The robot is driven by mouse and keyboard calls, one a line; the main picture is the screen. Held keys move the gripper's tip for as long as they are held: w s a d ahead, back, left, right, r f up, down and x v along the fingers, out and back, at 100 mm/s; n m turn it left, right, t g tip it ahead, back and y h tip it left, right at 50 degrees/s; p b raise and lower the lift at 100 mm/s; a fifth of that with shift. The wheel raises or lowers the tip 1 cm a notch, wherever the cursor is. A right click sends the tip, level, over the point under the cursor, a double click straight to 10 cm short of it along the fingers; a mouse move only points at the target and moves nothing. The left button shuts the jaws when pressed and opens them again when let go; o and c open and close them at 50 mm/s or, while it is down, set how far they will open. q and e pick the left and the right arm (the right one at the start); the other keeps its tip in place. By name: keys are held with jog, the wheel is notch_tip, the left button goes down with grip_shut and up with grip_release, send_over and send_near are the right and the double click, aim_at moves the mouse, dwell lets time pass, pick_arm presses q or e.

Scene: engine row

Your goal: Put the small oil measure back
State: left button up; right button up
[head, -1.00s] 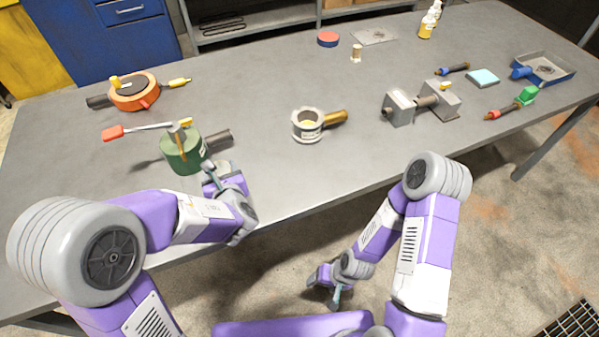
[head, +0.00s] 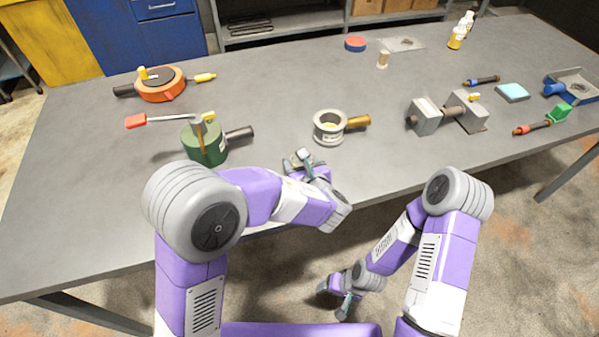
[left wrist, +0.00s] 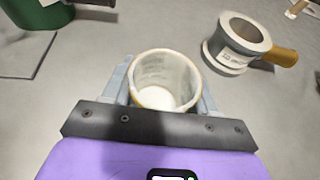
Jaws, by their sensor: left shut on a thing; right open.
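The small oil measure, a pale open cup with a light rim (left wrist: 165,80), is between the fingers of my left gripper in the left wrist view, seen from above. My left gripper (left wrist: 165,95) is shut on it. In the head view my left gripper (head: 302,160) is over the table's front edge, just left of and nearer than a grey pot with a brass handle (head: 328,128); the measure is hard to make out there. My right gripper (head: 345,303) is open and empty, low in front of the table.
A green drum (head: 204,143) with a red-handled lever stands left of my left gripper. An orange round tool (head: 162,84) lies behind it. A grey vise-like block (head: 425,117) stands to the right. The grey table (head: 290,80) is clear in the middle.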

pick_arm(q)
jog(key=shift+f+b, duration=0.35)
jog(key=shift+f, duration=1.2)
jog(key=shift+f, duration=0.15)
jog(key=o, duration=0.6)
jog(key=shift+f, duration=0.1)
jog(key=o, duration=0.5)
jog(key=shift+r, duration=0.2)
jog(key=shift+s+d+r, duration=0.1)
jog(key=shift+s+r, duration=0.05)
jog(key=shift+r, duration=0.05)
jog(key=p+v, duration=0.2)
jog(key=v, duration=0.9)
jog(key=shift+s+r+p, duration=0.1)
jog(key=shift+s+p, duration=0.15)
jog(key=shift+p, duration=0.15)
